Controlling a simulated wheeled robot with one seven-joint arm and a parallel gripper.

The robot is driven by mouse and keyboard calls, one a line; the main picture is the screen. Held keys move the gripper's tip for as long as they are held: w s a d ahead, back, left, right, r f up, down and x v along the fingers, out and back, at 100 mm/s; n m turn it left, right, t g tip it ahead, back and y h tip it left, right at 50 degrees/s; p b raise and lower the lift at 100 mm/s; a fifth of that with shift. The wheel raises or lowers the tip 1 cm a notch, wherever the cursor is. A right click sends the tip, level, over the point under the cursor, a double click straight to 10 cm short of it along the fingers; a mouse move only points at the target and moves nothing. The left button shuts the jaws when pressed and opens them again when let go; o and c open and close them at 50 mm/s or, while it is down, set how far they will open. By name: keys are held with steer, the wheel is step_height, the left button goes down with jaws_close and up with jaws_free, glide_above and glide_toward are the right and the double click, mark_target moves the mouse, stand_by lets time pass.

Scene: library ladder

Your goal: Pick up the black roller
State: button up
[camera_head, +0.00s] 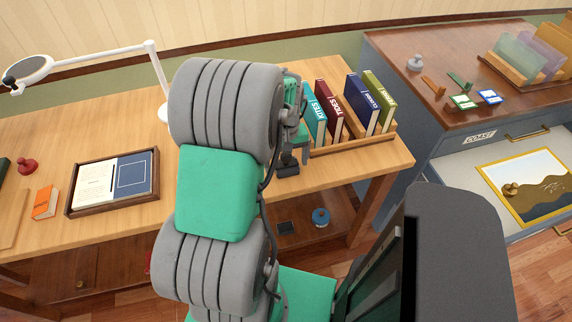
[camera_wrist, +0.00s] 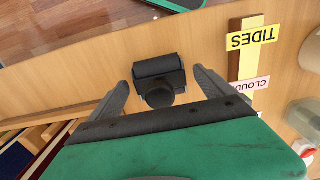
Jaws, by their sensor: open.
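The black roller (camera_wrist: 158,67) lies on the wooden desk in the wrist view, with its round knob-like end (camera_wrist: 159,95) toward my gripper. My gripper (camera_wrist: 162,82) is open, with one finger on each side of the roller and a visible gap on both sides. I cannot tell from this view how far the fingers are above the desk. In the head view the roller (camera_head: 288,168) shows as a small dark shape near the desk's front edge, below my gripper (camera_head: 290,150), which my arm partly hides.
A wooden book rack (camera_head: 360,142) with several books stands right of the roller. Yellow and pink labels, TIDES (camera_wrist: 253,39) and CLOUD (camera_wrist: 250,86), lie to its right in the wrist view. The desk's front edge is close. A framed tray (camera_head: 155,180) lies left.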

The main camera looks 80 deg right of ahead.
steer(key=c, duration=1.8)
steer(key=shift+o, duration=0.2)
steer(key=shift+r, duration=0.15)
steer(key=shift+r, duration=0.3)
step_height(320, 180, up, 2)
steer(key=shift+d+r+b, duration=0.1)
steer(key=shift+r+b, duration=0.15)
steer(key=shift+b, duration=0.1)
steer(key=s+r, duration=0.4)
steer(key=shift+r, duration=0.15)
steer(key=s+r+b, duration=0.1)
steer(key=s+r, duration=0.4)
steer(key=s, duration=0.5)
steer(key=shift+r, duration=0.2)
